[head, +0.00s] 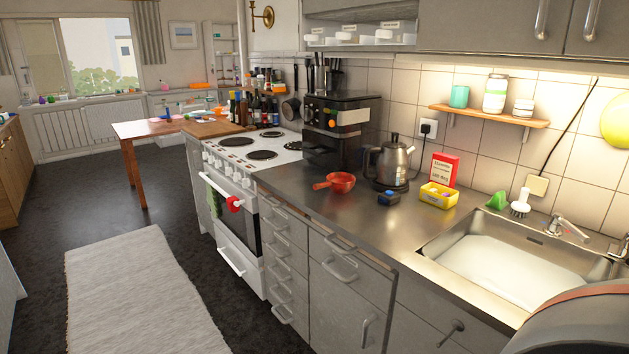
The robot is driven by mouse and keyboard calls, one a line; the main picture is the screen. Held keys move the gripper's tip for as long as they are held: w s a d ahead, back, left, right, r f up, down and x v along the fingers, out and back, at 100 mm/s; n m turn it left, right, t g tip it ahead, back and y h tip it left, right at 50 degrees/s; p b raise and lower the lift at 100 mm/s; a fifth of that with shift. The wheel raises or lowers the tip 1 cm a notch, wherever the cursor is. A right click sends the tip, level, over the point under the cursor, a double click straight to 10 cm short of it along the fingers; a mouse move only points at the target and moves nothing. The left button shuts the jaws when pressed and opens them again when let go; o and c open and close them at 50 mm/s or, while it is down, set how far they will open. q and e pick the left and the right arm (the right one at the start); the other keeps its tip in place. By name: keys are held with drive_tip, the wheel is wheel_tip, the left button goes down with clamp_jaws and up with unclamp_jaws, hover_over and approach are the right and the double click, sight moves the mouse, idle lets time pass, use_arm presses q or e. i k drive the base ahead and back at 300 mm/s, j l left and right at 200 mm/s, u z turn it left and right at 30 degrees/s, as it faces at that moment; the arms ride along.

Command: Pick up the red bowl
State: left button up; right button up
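A small blue-and-black item (389,198) lies right of the bowl. A yellow box (438,196) and a red-and-white carton (444,169) stand farther right, before the sink (505,264). The white stove (243,158) is on the left. Counter in front of the kettle is mostly clear.

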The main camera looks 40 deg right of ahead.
sight(333, 186)
drive_tip(key=i, duration=1.5)
drive_tip(key=i+j, duration=0.1)
drive_tip(key=i, duration=1.35)
drive_tip(key=i+z, duration=0.1)
drive_tip(key=z, duration=0.4)
drive_tip(key=i+z, duration=0.1)
drive_tip(key=z, duration=0.35)
drive_tip(key=i+z, duration=0.1)
drive_tip(key=z, duration=0.4)
